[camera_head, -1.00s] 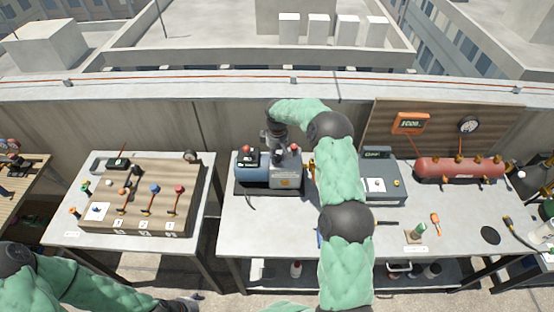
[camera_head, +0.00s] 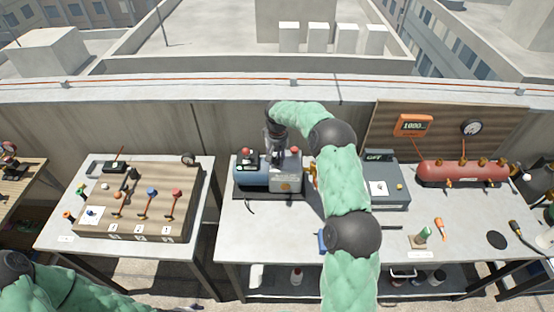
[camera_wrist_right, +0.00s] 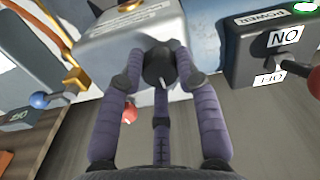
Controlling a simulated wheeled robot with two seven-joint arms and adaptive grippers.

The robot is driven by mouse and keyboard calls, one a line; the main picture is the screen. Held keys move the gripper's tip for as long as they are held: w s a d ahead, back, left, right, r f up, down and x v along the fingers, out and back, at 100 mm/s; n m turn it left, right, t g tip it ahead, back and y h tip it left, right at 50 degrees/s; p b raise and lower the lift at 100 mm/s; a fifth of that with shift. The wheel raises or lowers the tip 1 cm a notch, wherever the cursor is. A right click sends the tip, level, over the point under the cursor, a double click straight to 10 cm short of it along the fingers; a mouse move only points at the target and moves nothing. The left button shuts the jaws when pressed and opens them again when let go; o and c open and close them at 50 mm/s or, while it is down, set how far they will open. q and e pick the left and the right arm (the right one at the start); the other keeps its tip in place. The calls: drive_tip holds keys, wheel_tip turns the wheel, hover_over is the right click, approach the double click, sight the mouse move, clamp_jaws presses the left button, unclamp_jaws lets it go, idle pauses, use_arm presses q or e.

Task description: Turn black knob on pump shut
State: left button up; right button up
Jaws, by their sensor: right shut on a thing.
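The pump (camera_head: 251,175) stands at the left of the middle table, with a blue cylindrical motor beside a grey block. In the right wrist view, the black knob (camera_wrist_right: 158,68) with a pale mark sits at the edge of the grey pump block (camera_wrist_right: 130,32). My right gripper (camera_wrist_right: 159,76) is shut on the black knob, a finger on each side. In the head view, my right gripper (camera_head: 274,150) reaches down onto the pump from behind, and the knob is hidden there. My left arm shows at the lower left; its gripper is outside the picture.
A power switch box (camera_wrist_right: 275,45) with ON and OFF labels is close to the pump. A red tank (camera_head: 465,173) stands right; a valve board (camera_head: 95,222) stands on the left table.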

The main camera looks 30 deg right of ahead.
sight(277, 159)
idle(0.3)
drive_tip(key=o, duration=1.2)
drive_tip(key=shift+c, duration=0.2)
wheel_tip(277, 159, up, 12)
drive_tip(key=shift+f, duration=0.1)
